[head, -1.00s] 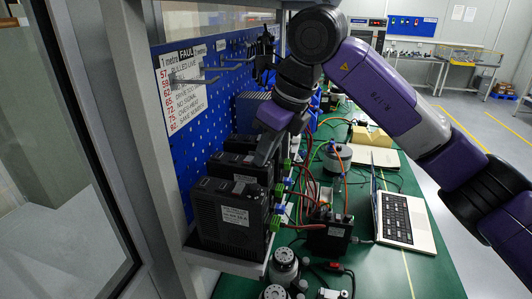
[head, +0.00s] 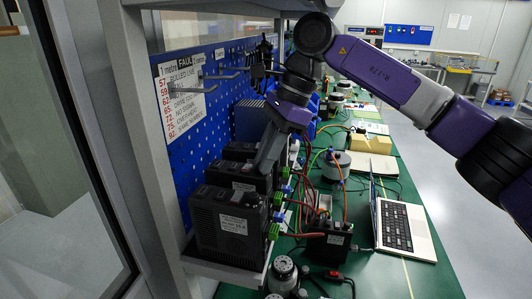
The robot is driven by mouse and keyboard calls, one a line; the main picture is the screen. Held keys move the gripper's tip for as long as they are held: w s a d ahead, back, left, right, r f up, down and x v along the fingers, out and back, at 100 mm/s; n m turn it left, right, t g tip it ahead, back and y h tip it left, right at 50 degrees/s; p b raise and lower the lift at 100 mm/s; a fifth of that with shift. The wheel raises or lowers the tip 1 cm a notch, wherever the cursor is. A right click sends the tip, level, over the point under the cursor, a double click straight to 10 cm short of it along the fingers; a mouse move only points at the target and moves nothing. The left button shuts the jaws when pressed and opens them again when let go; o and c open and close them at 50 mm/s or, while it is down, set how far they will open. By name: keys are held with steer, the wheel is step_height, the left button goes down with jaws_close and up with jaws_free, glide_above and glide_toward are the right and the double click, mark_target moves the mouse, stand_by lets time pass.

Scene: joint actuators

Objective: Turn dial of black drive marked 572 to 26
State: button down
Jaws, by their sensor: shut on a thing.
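Several black drives stand in a row on a shelf beside the blue pegboard. The nearest black drive (head: 222,222) carries a white label too small to read. A second black drive (head: 232,175) stands behind it and a third (head: 238,151) farther back. I cannot tell which is marked 572. My gripper (head: 263,166) points down at the right end of the second drive's top. Its jaws are shut on a small part there, seemingly the dial, which the fingers hide. No dial reading shows.
Green connectors and red wires stick out on the drives' right sides. A black box (head: 328,240), an open laptop (head: 402,225) and a grey cylindrical motor (head: 336,166) stand on the green bench. Metal hooks (head: 218,76) jut from the pegboard. A frame post stands at left.

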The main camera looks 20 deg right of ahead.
steer(key=n+p, duration=0.1)
steer(key=n+g+p, duration=0.1)
steer(key=n, duration=0.1)
steer(key=n+g, duration=0.1)
steer(key=shift+w+r+n+p, duration=0.2)
steer(key=shift+w+n+p, duration=0.1)
steer(key=shift+p, duration=0.1)
steer(key=shift+w+f+n+g+h+p, duration=0.1)
steer(key=shift+n+g+h+p, duration=0.2)
steer(key=shift+n+p, duration=0.55)
steer(key=shift+f+n+g+h+p, duration=0.1)
steer(key=shift+n+g+p, duration=0.3)
steer(key=shift+n, duration=0.75)
steer(key=c, duration=1.3)
jaws_free()
steer(key=shift+a, duration=0.1)
steer(key=shift+f, duration=0.15)
